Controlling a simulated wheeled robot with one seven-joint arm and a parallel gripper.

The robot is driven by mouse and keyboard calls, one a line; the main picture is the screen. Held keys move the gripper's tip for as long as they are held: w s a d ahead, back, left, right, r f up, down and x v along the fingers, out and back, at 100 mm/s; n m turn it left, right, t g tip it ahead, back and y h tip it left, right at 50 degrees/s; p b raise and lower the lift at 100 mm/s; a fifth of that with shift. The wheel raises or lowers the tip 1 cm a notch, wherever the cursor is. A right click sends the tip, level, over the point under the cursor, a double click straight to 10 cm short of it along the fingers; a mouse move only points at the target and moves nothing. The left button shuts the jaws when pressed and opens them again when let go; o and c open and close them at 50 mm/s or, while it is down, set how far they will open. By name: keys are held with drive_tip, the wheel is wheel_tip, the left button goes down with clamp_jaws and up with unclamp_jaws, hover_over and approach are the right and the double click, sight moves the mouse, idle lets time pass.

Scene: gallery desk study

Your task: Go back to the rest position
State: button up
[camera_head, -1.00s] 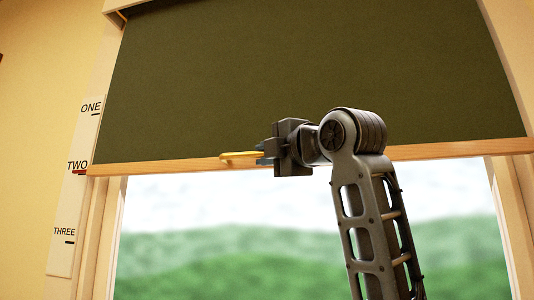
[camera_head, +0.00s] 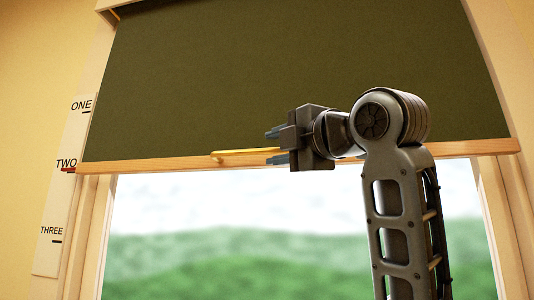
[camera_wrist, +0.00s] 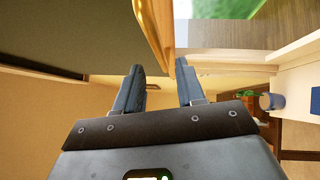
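My gripper (camera_head: 275,146) is open, its two blue-grey fingers spread apart. It is beside the yellow handle (camera_head: 235,154) on the wooden bottom bar (camera_head: 140,166) of a dark green blind (camera_head: 290,70). The handle's right part lies level with the gap between the fingers in the head view. In the wrist view, the open gripper (camera_wrist: 160,82) is empty between its fingers, with the handle (camera_wrist: 150,25) beyond the fingertips. The blind's bottom bar stands level with the red mark at TWO (camera_head: 67,170) on the scale strip.
The scale strip (camera_head: 58,205) with ONE, TWO and THREE is on the left of the window (camera_head: 250,240). The window frame (camera_head: 497,210) stands on the right. The wrist view shows a shelf or desk with a blue cup-like object (camera_wrist: 272,101) at right.

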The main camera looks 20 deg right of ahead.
drive_tip(key=shift+s, duration=0.45)
wheel_tip(320, 180, down, 33)
drive_tip(key=w+m+g+h, duration=0.1)
drive_tip(key=w+m, duration=0.1)
drive_tip(key=m, duration=0.8)
drive_tip(key=s+f+m+h, duration=0.1)
drive_tip(key=s+f+m, duration=0.15)
drive_tip(key=f, duration=0.35)
drive_tip(key=s+f+m, duration=0.1)
drive_tip(key=s+f, duration=0.3)
drive_tip(key=f, duration=0.2)
drive_tip(key=s+a+f+m+g+h, duration=0.15)
drive_tip(key=s+f+m, duration=0.35)
drive_tip(key=s+f, duration=0.9)
drive_tip(key=s+m+g, duration=0.2)
drive_tip(key=s+m, duration=0.1)
drive_tip(key=s, duration=2.1)
drive_tip(key=shift+r, duration=0.15)
drive_tip(key=shift+d+y, duration=0.1)
drive_tip(key=shift+y, duration=0.15)
